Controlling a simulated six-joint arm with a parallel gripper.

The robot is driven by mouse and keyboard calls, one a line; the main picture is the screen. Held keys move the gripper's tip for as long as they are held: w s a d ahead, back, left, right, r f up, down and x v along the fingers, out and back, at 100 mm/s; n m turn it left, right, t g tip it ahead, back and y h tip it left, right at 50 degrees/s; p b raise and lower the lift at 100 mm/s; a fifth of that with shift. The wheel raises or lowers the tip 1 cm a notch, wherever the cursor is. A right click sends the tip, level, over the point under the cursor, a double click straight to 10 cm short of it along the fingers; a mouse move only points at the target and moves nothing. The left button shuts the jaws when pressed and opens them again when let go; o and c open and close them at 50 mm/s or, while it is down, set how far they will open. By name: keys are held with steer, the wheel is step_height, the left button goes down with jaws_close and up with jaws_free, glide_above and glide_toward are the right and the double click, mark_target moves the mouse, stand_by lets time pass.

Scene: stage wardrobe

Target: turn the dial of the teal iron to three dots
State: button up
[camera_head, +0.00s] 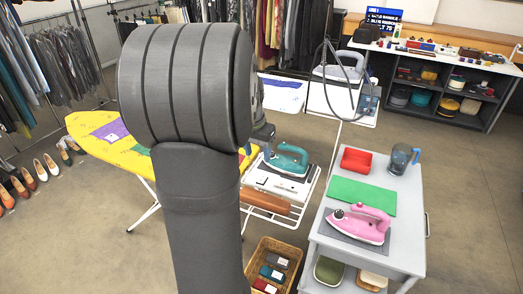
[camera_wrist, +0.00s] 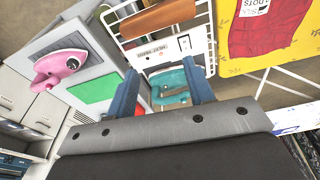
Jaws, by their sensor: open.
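The teal iron (camera_head: 287,158) rests on a white stand (camera_head: 290,185) at the end of the ironing board. In the wrist view the teal iron (camera_wrist: 170,98) shows between and beyond my fingers, partly hidden by them and by the gripper body. Its dial and dot marks cannot be made out in either view. My gripper (camera_wrist: 160,70) is open and empty, with its two blue fingers apart. In the head view my arm hides most of the gripper; a part of it shows just left of the teal iron, and contact cannot be told.
The yellow ironing board (camera_head: 90,130) is at left. A wicker basket (camera_head: 250,278) sits on the floor below.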

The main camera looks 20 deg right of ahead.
steer(key=w+d+f+n+g+h, duration=0.1)
steer(key=d+f+n+g+h, duration=0.35)
steer(key=f+n+h, duration=0.7)
steer(key=w+a+f+n+t+h, duration=0.1)
steer(key=w+a+f+n+t, duration=0.1)
steer(key=n, duration=0.5)
steer(key=w+a+f+n+t+h, duration=0.1)
steer(key=w+a+f+n+t, duration=0.2)
steer(key=w+n+t, duration=0.2)
steer(key=w+a+f+n+t+h, duration=0.1)
steer(key=w+a+f+n+t, duration=0.1)
steer(key=n, duration=0.7)
steer(key=shift+w+a+f+t+h, duration=0.15)
steer(key=shift+w+t, duration=0.2)
steer(key=shift+w, duration=0.25)
steer(key=shift+w+a+t+h, duration=0.1)
steer(key=shift+w+t, duration=0.2)
steer(key=shift+w, duration=0.25)
steer(key=x, duration=1.7)
steer(key=shift+w+d, duration=0.1)
steer(key=shift+w, duration=0.05)
steer(key=c, duration=1)
